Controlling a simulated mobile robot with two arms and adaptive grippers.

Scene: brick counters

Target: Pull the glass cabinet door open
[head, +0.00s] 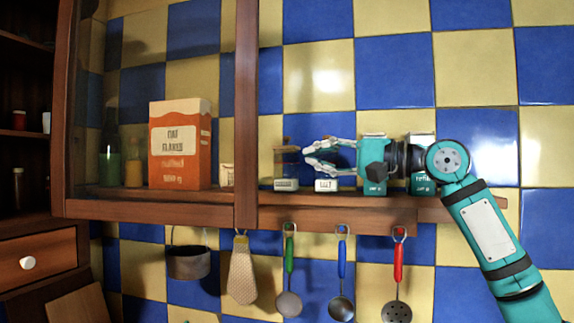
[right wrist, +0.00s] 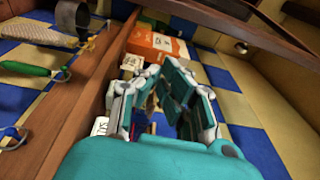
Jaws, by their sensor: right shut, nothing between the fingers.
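The glass cabinet door (head: 246,110) shows in the head view as a clear pane with a wooden frame, its right upright left of my gripper. An orange and white oat flakes box (head: 180,150) stands behind the pane. My right gripper (head: 308,158) points left, in front of the shelf jars and right of that upright, with a visible gap to it. Its fingers are shut and empty. In the right wrist view the fingers (right wrist: 160,85) point toward the orange box (right wrist: 157,45), and a wooden frame piece (right wrist: 235,28) crosses above right. My left gripper is not in view.
Small jars (head: 286,172) and a white labelled pot (head: 326,185) stand on the wooden shelf near the gripper. A dark wooden cupboard (head: 25,180) stands at the far left.

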